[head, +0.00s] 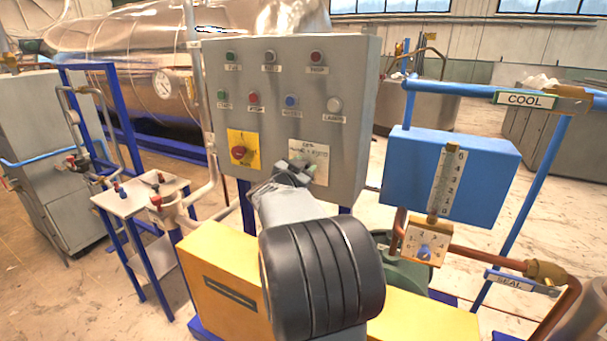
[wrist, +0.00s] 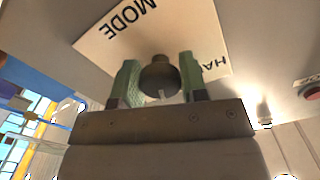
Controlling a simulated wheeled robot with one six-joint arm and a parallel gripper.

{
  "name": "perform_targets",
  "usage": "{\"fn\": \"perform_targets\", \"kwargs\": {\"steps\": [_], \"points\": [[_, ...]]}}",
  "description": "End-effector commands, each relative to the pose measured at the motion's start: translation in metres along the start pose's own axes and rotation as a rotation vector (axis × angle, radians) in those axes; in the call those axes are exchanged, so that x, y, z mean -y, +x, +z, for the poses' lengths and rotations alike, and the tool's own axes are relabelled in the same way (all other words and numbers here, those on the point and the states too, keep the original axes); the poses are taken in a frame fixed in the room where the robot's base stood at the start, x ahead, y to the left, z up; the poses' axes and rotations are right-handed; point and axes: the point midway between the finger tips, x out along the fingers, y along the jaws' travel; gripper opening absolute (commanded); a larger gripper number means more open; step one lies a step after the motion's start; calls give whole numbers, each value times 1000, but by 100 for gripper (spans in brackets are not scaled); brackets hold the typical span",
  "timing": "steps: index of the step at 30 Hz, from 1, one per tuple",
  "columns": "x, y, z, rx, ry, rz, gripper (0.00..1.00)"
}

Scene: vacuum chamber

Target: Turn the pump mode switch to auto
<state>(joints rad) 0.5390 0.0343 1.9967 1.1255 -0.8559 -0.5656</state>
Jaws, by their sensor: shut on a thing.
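The pump mode switch is a dark round knob (wrist: 160,77) on a white label plate (wrist: 100,38) that reads "MODE" and part of "HA" in the wrist view. My gripper (wrist: 160,82) has its green-padded fingers on either side of the knob, shut on it. In the head view my gripper (head: 293,170) is at the lower right of the grey control panel (head: 350,90), in front of the label plate (head: 318,155). My arm hides part of the plate and most of the knob there. I cannot read which position the knob points to.
A red emergency knob (head: 239,153) on a yellow plate is just left of my gripper. Several buttons and lamps sit above. A blue box (head: 400,185) with a gauge stands at right, a white side table (head: 140,195) at left.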

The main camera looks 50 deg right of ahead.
Motion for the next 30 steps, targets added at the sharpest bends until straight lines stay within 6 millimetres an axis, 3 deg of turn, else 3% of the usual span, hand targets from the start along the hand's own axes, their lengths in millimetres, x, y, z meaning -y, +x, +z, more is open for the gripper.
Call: {"fn": "perform_targets", "kwargs": {"steps": [15, 30], "points": [[0, 0, 2, 0, 343, 0, 16], [0, 0, 0, 1, 427, 1, 16]]}}
